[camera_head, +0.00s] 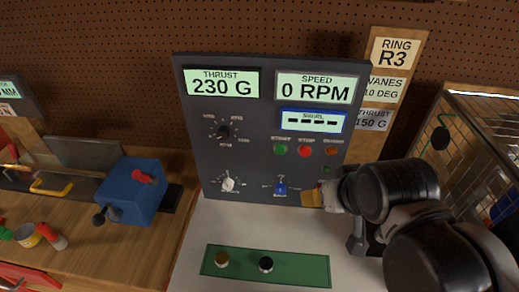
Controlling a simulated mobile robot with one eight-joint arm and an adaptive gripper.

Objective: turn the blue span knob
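The blue span knob (281,188) sits low on the dark control panel (190,120), right of a white knob (228,184) and below the green and red buttons. My gripper (312,197) comes in from the right at the knob's height, its tips pointing left toward it. A small gap seems to lie between the tips and the knob. The finger opening is too small and foreshortened to tell. The panel displays read thrust 230 G and speed 0 RPM.
A black knob (223,132) sits higher on the panel. A green mat (240,270) with two small knobs lies on the white surface in front. A blue vise (137,190) stands on the wooden bench at left. A wire cage (470,130) stands at right.

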